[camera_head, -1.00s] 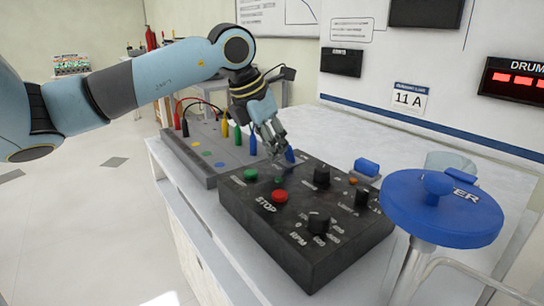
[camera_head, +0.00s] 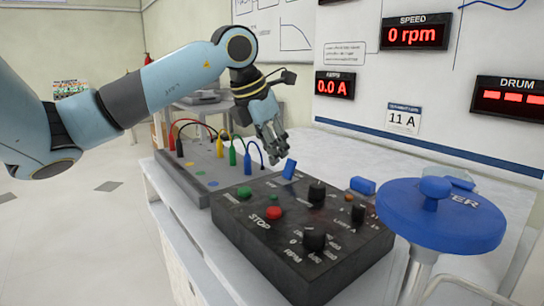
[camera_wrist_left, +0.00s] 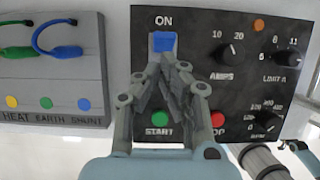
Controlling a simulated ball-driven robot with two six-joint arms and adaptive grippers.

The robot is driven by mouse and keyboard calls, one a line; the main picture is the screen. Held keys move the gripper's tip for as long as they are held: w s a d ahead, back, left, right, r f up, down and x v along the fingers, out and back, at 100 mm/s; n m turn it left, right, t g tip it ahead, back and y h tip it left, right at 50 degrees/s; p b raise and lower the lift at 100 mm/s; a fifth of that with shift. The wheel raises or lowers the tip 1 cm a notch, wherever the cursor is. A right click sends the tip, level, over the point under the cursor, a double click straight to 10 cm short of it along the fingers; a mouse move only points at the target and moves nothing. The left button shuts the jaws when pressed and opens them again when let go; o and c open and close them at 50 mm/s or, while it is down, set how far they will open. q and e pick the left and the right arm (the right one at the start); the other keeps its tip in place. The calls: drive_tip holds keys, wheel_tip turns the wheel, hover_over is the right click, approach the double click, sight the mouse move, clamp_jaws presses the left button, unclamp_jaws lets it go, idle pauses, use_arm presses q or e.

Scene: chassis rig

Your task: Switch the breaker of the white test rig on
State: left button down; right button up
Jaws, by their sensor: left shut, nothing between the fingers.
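The breaker is a blue lever (camera_head: 289,169) at the far edge of the black control panel (camera_head: 250,240) on the white rig. In the left wrist view the blue lever (camera_wrist_left: 163,41) sits just under the word ON. My left gripper (camera_head: 279,150) is shut and empty, above and slightly left of the lever, apparently clear of it. In the left wrist view its fingertips (camera_wrist_left: 172,62) overlap the lever's lower edge. The wall displays read 0.0 A (camera_head: 335,86) and 0 rpm (camera_head: 414,33).
The panel carries a green START button (camera_head: 244,193), a red STOP button (camera_head: 274,213) and several black knobs (camera_head: 314,239). A grey terminal block (camera_head: 180,175) with coloured leads stands at left. A blue handwheel (camera_head: 440,215) stands at right.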

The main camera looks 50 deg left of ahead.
use_arm(q)
drive_tip(key=shift+r, duration=0.2)
use_arm(e)
drive_tip(key=shift+d, duration=0.1)
use_arm(q)
drive_tip(key=v, duration=0.7)
drive_tip(key=shift+r, duration=0.2)
use_arm(e)
drive_tip(key=shift+d+r, duration=0.1)
drive_tip(key=shift+d, duration=0.05)
use_arm(q)
drive_tip(key=shift+s, duration=0.1)
